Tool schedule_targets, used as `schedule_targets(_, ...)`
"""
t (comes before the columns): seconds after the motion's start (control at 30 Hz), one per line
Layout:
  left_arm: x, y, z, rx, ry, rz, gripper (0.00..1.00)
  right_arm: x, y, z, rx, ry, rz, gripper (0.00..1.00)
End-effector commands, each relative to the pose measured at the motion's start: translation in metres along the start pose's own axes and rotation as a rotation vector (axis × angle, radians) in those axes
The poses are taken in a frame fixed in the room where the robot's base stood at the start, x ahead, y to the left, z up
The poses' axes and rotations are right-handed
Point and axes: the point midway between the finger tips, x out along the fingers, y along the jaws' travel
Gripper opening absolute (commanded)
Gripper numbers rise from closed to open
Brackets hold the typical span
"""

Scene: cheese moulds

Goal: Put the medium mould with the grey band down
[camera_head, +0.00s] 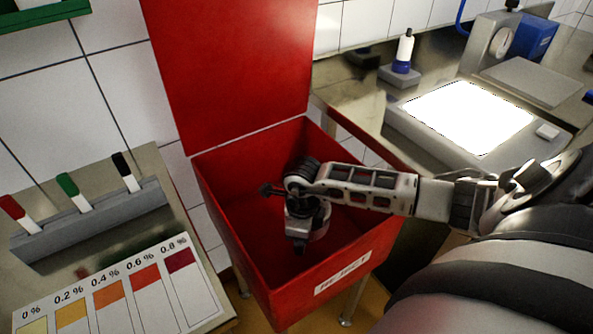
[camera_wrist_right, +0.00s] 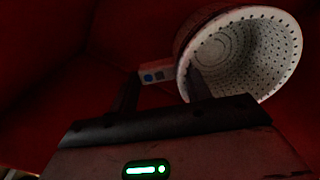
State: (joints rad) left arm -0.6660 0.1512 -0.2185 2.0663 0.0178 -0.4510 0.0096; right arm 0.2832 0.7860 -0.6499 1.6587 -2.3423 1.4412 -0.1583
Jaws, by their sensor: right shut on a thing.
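The mould (camera_wrist_right: 245,52) is a white, perforated cup, seen in the right wrist view with its open mouth towards the camera. My right gripper (camera_wrist_right: 163,78) is shut on its near-left wall, with one finger inside the mouth and the other outside. A small pale tag with a blue dot (camera_wrist_right: 148,77) shows between the fingers. The band's colour cannot be made out in the red light. In the head view my right gripper (camera_head: 300,243) points down inside the open red bin (camera_head: 235,215); only a pale bit of the mould (camera_head: 321,224) shows beside it. My left gripper is out of view.
The bin's red lid (camera_head: 235,65) stands open at the back, and its front has a white label (camera_head: 342,273). A colour chart (camera_head: 115,295) and a pen rack (camera_head: 90,220) are at left. A lit panel (camera_head: 468,115) is on the right counter.

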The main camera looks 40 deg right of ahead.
Motion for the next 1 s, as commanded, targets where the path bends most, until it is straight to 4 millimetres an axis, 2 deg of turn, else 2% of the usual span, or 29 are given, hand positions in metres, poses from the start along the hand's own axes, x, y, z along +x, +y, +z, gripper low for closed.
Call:
schedule_targets(0.1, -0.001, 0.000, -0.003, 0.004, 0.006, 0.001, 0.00, 0.023, 0.001, -0.001, 0.002, 0.002, 0.003, 0.17)
schedule_targets(0.33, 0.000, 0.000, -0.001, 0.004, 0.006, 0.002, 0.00, 0.047, 0.001, 0.000, 0.000, 0.001, 0.002, 0.17)
schedule_targets(0.53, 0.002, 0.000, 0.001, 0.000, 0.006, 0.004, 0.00, 0.076, 0.001, -0.001, 0.001, 0.002, 0.002, 0.17)
schedule_targets(1.0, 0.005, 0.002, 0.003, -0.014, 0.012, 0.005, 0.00, 0.086, 0.000, 0.000, -0.001, 0.001, -0.001, 0.17)
